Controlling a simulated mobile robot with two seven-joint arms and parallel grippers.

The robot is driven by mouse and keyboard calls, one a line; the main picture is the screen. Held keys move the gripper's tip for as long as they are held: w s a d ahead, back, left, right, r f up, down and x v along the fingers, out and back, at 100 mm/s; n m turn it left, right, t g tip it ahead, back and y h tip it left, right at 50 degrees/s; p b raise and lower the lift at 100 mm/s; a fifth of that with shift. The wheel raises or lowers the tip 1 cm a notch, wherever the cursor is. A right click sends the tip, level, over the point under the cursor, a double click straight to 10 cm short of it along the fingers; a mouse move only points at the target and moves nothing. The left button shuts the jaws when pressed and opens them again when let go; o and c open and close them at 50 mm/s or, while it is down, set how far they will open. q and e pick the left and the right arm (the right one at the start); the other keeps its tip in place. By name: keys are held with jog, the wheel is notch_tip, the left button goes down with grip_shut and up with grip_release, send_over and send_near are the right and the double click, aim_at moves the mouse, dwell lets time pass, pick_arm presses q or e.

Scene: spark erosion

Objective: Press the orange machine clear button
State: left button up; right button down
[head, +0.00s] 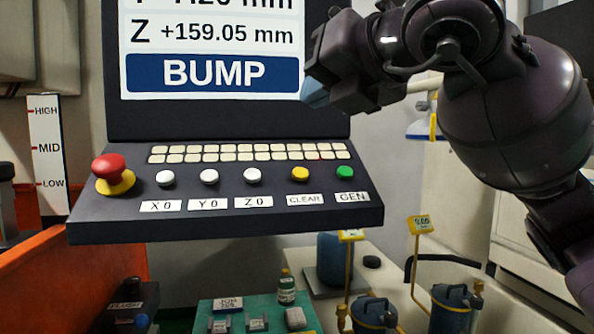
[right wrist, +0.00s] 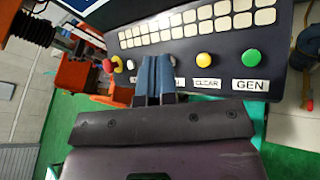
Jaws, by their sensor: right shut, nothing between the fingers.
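The orange-yellow clear button (head: 300,174) sits on the sloping dark control panel (head: 225,218), above a label reading CLEAR. It also shows in the right wrist view (right wrist: 205,58), to the right of my fingers. My right gripper (head: 314,92) is shut and empty, in front of the lower right of the screen, above the panel in the head view. In the right wrist view its blue fingertips (right wrist: 155,62) lie together over the panel picture, left of the clear button and apart from it. My left gripper is not in view.
A green GEN button (head: 345,172) is right of the clear button; white buttons (head: 252,175) are to its left. A red emergency stop (head: 109,167) is at the panel's left end. The screen (head: 210,45) reads BUMP. Below is a green mat (head: 240,308) with small items.

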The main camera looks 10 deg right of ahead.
aim_at(300, 174)
jog(key=w+f+b, duration=0.1)
jog(key=f, duration=0.1)
jog(key=w+f+b, duration=0.1)
jog(key=f, duration=0.1)
jog(key=w+f+b, duration=0.1)
jog(key=w+f, duration=0.1)
jog(key=shift+w+f+b, duration=0.1)
jog(key=shift+f+b, duration=0.25)
jog(key=shift+b, duration=0.05)
jog(key=shift+w+f+b, duration=0.3)
jog(key=shift+w+f, duration=0.05)
dwell(0.6)
jog(key=shift+f, duration=0.15)
dwell(1.2)
